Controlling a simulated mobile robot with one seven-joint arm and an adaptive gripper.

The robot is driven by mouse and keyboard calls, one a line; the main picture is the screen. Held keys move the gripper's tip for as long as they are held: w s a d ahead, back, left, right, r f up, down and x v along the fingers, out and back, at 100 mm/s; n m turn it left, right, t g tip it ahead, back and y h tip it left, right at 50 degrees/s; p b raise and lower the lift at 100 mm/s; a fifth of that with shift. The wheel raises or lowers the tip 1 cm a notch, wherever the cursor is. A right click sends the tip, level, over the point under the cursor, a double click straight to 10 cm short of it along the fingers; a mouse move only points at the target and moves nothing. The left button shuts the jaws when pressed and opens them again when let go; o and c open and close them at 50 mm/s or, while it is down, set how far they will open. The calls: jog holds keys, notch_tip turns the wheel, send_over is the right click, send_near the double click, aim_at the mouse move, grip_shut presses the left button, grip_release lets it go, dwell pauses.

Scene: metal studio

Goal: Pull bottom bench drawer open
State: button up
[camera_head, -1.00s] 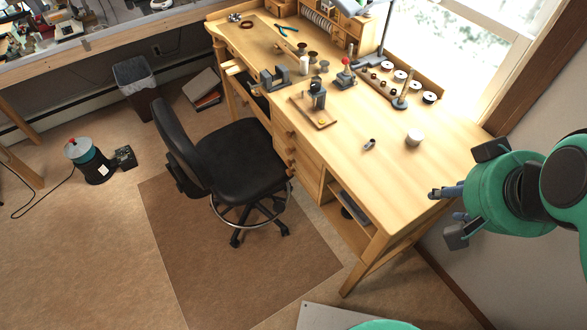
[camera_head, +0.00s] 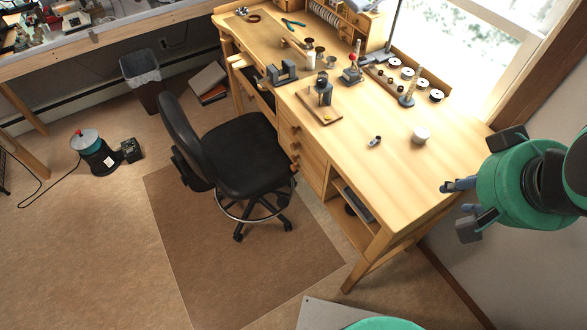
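The wooden workbench (camera_head: 400,172) fills the centre right. Its stack of small drawers with round wooden knobs is in the middle of the front, beside the chair. The bottom bench drawer (camera_head: 309,174) is low in this stack; its front looks flush with the others, partly hidden by the chair seat. My gripper (camera_head: 456,198) is at the right, near the bench's right front corner, well apart from the drawers. Its two fingers stand apart with nothing between them.
A black swivel chair (camera_head: 243,155) stands on a brown mat (camera_head: 205,250) close before the drawers. An open shelf (camera_head: 352,212) lies right of the drawers. The front floor is mostly clear.

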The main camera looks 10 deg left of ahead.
jog(key=w+a+r+n+h+p, duration=0.15)
jog(key=w+a+n+h, duration=0.35)
jog(key=w, duration=0.5)
jog(key=w+a+r+n+h+p, duration=0.15)
jog(key=w+a+h, duration=0.25)
jog(key=w+a, duration=0.5)
jog(key=w+a+n+t+y+p, duration=0.15)
jog(key=a+n+t, duration=0.35)
jog(key=a, duration=1.1)
jog(key=w+a+n+t+y, duration=0.15)
jog(key=a+t, duration=0.45)
jog(key=a, duration=1)
notch_tip(320, 180, down, 62)
jog(key=h, duration=0.1)
jog(key=shift+w+d, duration=0.2)
jog(key=shift+w, duration=0.2)
jog(key=shift+w+r+n, duration=0.1)
jog(key=shift+w+n, duration=0.05)
jog(key=shift+n, duration=0.15)
